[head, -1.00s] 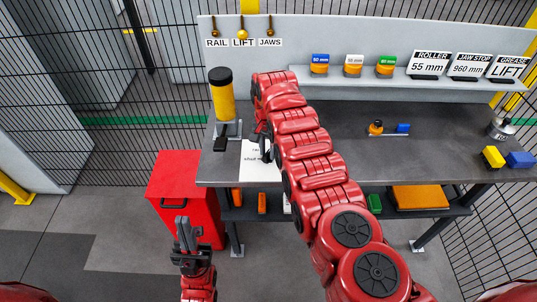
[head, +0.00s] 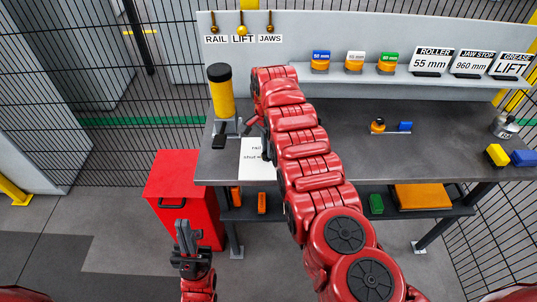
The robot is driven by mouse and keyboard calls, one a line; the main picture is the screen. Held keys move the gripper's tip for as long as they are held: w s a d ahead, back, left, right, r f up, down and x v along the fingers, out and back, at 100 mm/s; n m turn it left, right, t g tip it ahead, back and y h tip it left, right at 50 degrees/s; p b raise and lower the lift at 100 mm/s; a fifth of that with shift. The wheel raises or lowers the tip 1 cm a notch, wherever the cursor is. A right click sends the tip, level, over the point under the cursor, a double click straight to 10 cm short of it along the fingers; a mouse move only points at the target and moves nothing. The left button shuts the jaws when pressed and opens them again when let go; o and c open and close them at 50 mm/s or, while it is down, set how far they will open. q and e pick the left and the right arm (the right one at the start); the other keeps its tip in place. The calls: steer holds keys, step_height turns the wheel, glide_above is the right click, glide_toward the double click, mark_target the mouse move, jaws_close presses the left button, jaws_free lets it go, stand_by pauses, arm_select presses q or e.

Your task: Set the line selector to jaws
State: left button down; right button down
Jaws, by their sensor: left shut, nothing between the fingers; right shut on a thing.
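Three brass knobs hang on the back panel over the labels RAIL (head: 216,39), LIFT (head: 242,39) and JAWS (head: 270,39). The LIFT label has a yellow surround. A yellow cylinder (head: 221,98) with a black top stands upright on the bench, with a black lever (head: 219,136) at its foot. My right gripper (head: 253,124) is just right of the cylinder's foot, below the labels. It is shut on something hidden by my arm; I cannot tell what. My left gripper (head: 182,236) is shut and empty, low in front of the red cabinet.
The red cabinet (head: 177,187) stands left of the bench (head: 345,150). A printed sheet (head: 253,165) lies near the bench's front edge. A shelf (head: 400,78) carries several coloured blocks and signs.

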stand_by(0.3)
steer(key=m+b, duration=0.3)
steer(key=shift+f, duration=0.2)
steer(key=shift+r+m+b, duration=0.2)
steer(key=shift+m+b, duration=0.1)
steer(key=shift+m, duration=0.5)
steer(key=shift+f+m+b, duration=0.1)
steer(key=shift+m+b, duration=0.25)
steer(key=shift+m, duration=0.05)
steer(key=shift+m+b, duration=0.3)
steer(key=shift+m, duration=0.5)
steer(key=c, duration=0.7)
jaws_free()
